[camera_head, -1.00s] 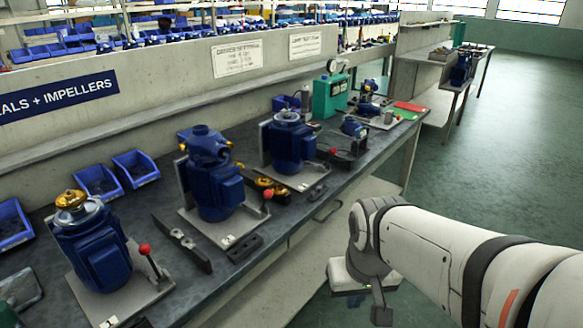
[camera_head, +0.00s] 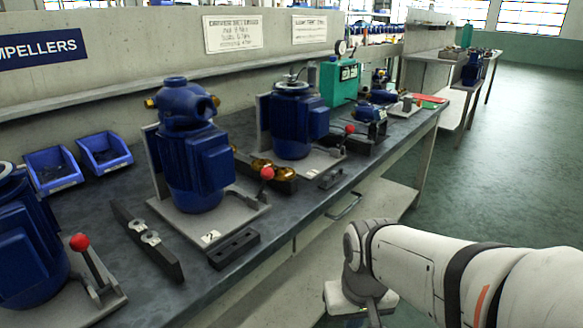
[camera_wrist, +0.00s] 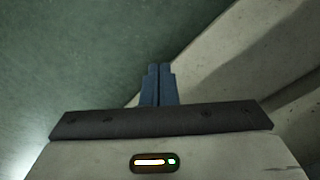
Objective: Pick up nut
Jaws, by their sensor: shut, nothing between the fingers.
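I cannot make out a nut for certain in either view. Nearest the middle in the head view is a blue pump (camera_head: 190,150) upright on a grey base plate. A second blue pump (camera_head: 292,122), with its top open, stands behind it to the right. My gripper (camera_wrist: 158,70) is shut and empty in the wrist view, its two blue fingers side by side over the floor and the pale bench side. In the head view my arm hangs off the front of the bench, and the fingertips are not visible there.
The dark bench top (camera_head: 100,225) carries a flat bar with two metal pieces (camera_head: 150,239), a dark block (camera_head: 234,248) and red-knobbed levers. Blue bins (camera_head: 106,152) stand at the back left, a green tester (camera_head: 339,82) farther right. Open green floor (camera_head: 490,150) lies right of the bench.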

